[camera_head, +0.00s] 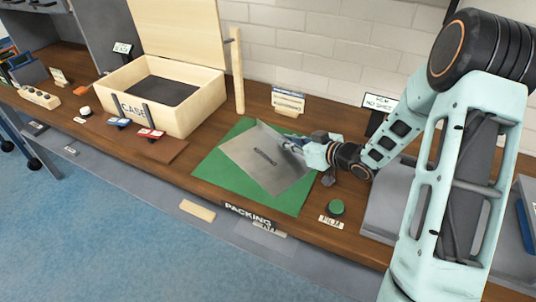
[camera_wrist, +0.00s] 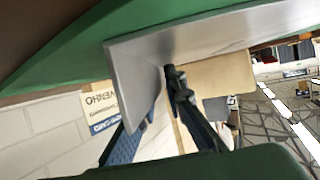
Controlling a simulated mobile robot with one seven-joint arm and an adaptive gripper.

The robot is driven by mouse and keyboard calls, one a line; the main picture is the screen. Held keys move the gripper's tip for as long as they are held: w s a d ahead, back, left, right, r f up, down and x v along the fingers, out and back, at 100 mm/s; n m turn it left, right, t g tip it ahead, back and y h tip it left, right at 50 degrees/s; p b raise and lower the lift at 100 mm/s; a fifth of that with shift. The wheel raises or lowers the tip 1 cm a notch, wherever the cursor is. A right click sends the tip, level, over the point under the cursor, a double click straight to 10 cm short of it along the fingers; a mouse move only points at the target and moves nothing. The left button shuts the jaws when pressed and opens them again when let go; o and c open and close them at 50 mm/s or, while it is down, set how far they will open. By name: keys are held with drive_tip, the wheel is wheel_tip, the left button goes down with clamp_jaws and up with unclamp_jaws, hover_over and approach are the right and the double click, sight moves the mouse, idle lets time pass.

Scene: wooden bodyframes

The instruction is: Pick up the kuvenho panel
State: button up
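The panel that I take for the kuvenho panel (camera_head: 252,170) is a thin grey sheet with a dark slot-like mark near its middle. It lies over the green mat (camera_head: 215,166) on the workbench, turned at an angle to it. My gripper (camera_head: 288,145) is at the panel's upper right edge. In the wrist view the panel (camera_wrist: 135,62) runs down between my two fingers (camera_wrist: 158,105), the blue one partly hidden behind it and the dark one against or close to its other side. I cannot tell whether they grip it.
An open wooden case (camera_head: 206,108) stands left of the mat. An upright wooden post (camera_head: 238,75) and a small sign (camera_head: 288,102) are behind the mat. A green button (camera_head: 336,207) marked FILM is at the right. A PACKING label (camera_head: 248,216) is on the front edge.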

clamp_jaws()
drive_tip(key=shift+r, duration=0.1)
drive_tip(key=shift+r, duration=0.55)
drive_tip(key=r, duration=0.1)
drive_tip(key=r+p, duration=0.1)
drive_tip(key=shift+d+r, duration=0.2)
drive_tip(key=shift+r, duration=0.15)
drive_tip(key=a+r+p+v, duration=0.2)
drive_tip(key=r+p+v, duration=0.1)
drive_tip(key=v, duration=1.3)
drive_tip(key=shift+s, duration=0.3)
